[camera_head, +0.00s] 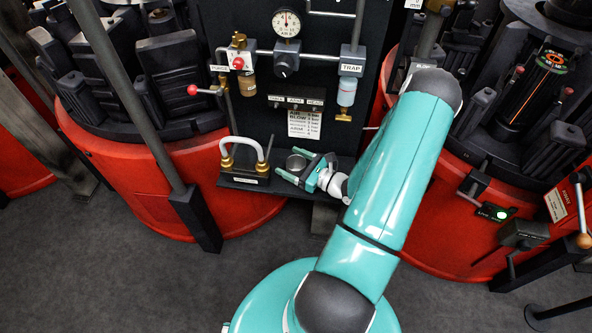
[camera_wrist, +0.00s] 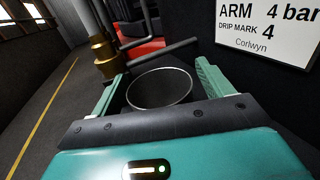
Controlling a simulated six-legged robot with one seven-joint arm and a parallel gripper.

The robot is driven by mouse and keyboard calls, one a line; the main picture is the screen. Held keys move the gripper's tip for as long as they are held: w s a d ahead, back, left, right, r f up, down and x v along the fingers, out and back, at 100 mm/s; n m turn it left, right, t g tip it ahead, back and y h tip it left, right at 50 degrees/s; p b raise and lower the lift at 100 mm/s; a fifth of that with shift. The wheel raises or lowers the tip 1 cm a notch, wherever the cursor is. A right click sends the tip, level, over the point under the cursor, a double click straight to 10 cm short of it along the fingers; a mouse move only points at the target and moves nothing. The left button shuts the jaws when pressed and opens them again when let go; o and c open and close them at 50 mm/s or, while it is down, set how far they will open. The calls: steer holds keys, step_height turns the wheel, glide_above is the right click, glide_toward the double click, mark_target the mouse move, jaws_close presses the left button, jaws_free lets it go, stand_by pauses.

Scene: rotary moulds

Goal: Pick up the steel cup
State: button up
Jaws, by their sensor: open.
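The steel cup (camera_head: 296,163) is a small round grey vessel at the right part of a black ledge (camera_head: 232,184) on the dark panel. In the wrist view the cup (camera_wrist: 160,88) shows its open round rim and dark inside. My gripper (camera_head: 303,172) is open at the ledge, with one teal finger on each side of the cup. In the wrist view the fingers (camera_wrist: 159,75) stand left and right of the rim, with a visible gap on each side. The cup's lower body and base are hidden by the gripper.
A bent pale pipe with brass fittings (camera_head: 227,163) stands on the ledge just left of the cup. A trap bottle (camera_head: 347,92) and a pressure gauge (camera_head: 286,23) are on the panel above. Red moulding machines (camera_head: 150,185) flank the panel. Grey floor is open in front.

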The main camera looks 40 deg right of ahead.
steer(key=shift+w+a, duration=0.1)
steer(key=shift+w, duration=0.2)
steer(key=c, duration=1.1)
steer(key=shift+r, duration=0.1)
